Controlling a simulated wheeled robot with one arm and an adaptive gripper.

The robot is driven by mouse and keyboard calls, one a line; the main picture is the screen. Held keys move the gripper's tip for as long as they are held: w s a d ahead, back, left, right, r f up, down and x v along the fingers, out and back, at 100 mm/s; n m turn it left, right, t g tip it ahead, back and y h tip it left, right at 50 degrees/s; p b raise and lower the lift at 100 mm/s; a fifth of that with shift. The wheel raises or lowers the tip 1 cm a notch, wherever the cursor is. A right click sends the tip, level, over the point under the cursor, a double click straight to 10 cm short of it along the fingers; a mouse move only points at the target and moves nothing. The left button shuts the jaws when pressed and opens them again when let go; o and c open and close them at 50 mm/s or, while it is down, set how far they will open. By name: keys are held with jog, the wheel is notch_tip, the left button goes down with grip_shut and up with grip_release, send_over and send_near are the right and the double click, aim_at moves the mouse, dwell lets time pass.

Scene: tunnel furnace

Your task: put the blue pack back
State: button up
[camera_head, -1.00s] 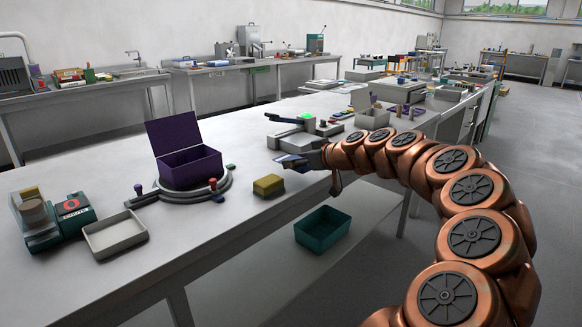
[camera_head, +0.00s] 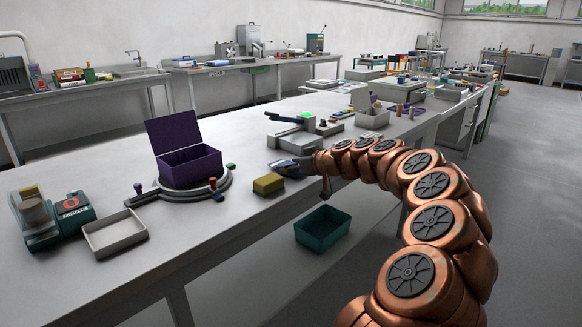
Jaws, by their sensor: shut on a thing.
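My gripper (camera_head: 295,167) is at the end of the copper arm, low over the middle of the near bench. It is shut on a small blue pack (camera_head: 283,169), of which only a part shows at the fingertips. The view is too small to tell if the pack touches the bench top. A yellow block (camera_head: 268,184) lies just left of and nearer than the pack. An open purple box (camera_head: 190,168) with its lid raised stands on a round grey base further left.
A grey device with a green light (camera_head: 305,124) stands just behind my gripper. An empty grey tray (camera_head: 116,234) and a teal machine (camera_head: 58,215) stand at the left. A green bin (camera_head: 322,228) is below the bench edge.

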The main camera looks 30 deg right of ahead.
jog(key=shift+f, duration=0.1)
jog(key=o, duration=1.3)
jog(key=shift+s+r, duration=0.1)
jog(key=shift+r, duration=0.2)
jog(key=v, duration=1.1)
jog(key=shift+s+d, duration=0.1)
jog(key=shift+s, duration=0.35)
